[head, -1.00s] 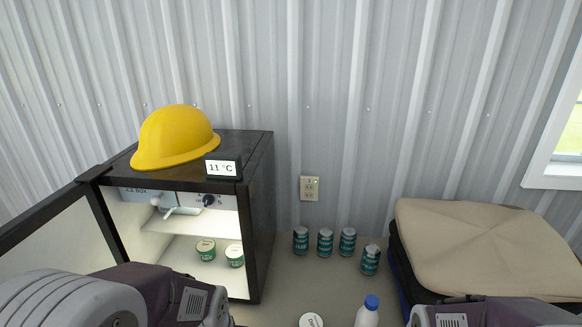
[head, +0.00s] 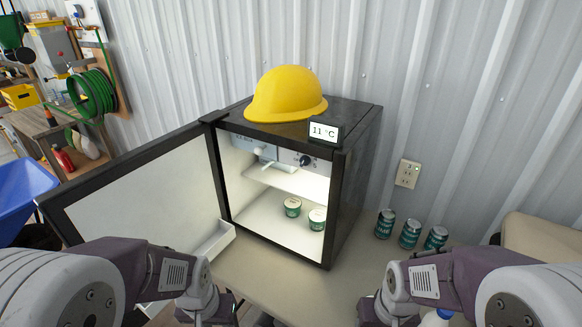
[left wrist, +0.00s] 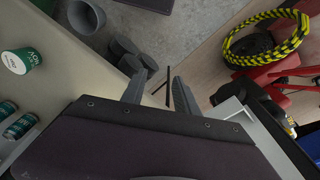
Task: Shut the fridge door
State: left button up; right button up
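The small black fridge (head: 357,165) stands on the table with its lit inside showing. Its door (head: 140,195) is wide open, swung out to the left with its pale inner face and a door shelf (head: 215,240) in view. Two green-and-white tubs (head: 293,207) sit inside on the fridge floor. My left gripper (left wrist: 160,92) is open and empty in the left wrist view, its fingers apart over the table edge and floor. In the head view my left arm is in front of the door's lower part. My right arm is at the lower right; its fingers cannot be made out.
A yellow hard hat (head: 287,93) and a temperature display (head: 324,131) are on the fridge top. Several green cans (head: 410,235) stand right of the fridge. A blue bin (head: 22,190) is at the far left. A yellow-black coil (left wrist: 265,38) shows in the left wrist view.

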aim_at(166, 190)
jog(key=j+u, duration=0.1)
jog(key=j, duration=0.45)
jog(key=i+j+u, duration=0.1)
jog(key=j, duration=0.45)
jog(key=i+j+u, duration=0.15)
jog(key=j, duration=0.35)
jog(key=l, duration=0.4)
